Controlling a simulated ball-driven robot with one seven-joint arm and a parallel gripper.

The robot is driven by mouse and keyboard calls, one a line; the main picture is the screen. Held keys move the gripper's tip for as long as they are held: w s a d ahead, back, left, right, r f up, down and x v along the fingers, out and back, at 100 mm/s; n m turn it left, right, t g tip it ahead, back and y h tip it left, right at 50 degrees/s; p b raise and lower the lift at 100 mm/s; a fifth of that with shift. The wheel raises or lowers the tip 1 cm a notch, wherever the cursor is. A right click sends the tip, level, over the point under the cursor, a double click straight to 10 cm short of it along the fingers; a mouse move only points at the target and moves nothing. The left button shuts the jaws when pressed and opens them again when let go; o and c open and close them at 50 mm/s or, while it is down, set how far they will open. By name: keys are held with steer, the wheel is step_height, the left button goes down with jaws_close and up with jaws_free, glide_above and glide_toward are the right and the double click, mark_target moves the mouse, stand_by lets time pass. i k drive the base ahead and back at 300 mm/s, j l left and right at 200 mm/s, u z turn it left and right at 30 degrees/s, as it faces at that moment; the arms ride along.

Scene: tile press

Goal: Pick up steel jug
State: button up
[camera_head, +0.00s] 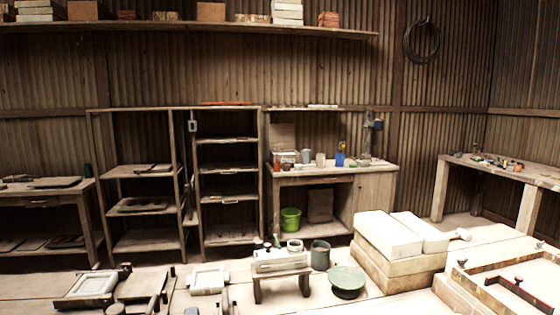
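A small grey, metal-looking vessel (306,156) stands upright on the cabinet worktop (375,168) at the back. It may be the steel jug, but it is too small to make out a handle or spout. A darker grey-green pot (320,255) stands on the near surface in the lower middle; I cannot tell whether it is steel. My gripper is not in view.
A blue bottle (340,154) and a pale cup (320,160) stand beside the grey vessel. A green bowl (346,281), a small wooden stool (281,279) and stacked pale blocks (388,241) fill the near area. A green bucket (291,219) sits below the worktop.

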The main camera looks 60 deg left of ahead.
mark_target(306, 153)
steer(key=u, duration=1.6)
